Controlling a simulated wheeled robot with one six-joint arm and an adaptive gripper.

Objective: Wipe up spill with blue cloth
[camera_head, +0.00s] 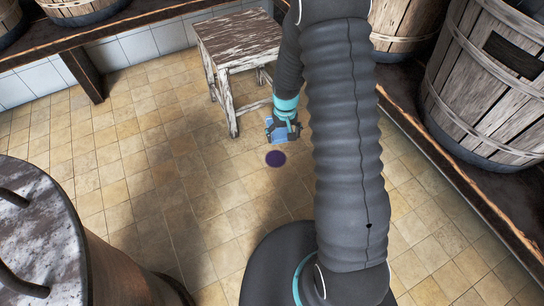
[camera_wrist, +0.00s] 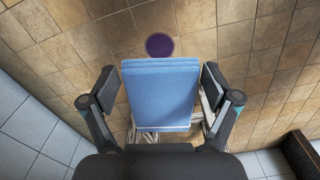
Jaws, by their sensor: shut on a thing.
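The dark purple spill (camera_head: 276,158) is a small round patch on the tiled floor. It also shows in the wrist view (camera_wrist: 160,45), just beyond the cloth's far edge. The blue cloth (camera_head: 275,132) is a folded light-blue rectangle, and in the wrist view (camera_wrist: 160,98) it fills the space between the fingers. My gripper (camera_head: 283,131) is shut on the cloth and holds it beside the spill on the stool side. The cloth appears to be above the floor; its exact height is hard to tell.
A worn wooden stool (camera_head: 238,44) stands just behind my gripper. A large barrel-like vessel (camera_head: 105,240) with a metal lid is at the lower left. Wooden tubs (camera_head: 480,85) sit on a low bench along the right. Floor left of the spill is clear.

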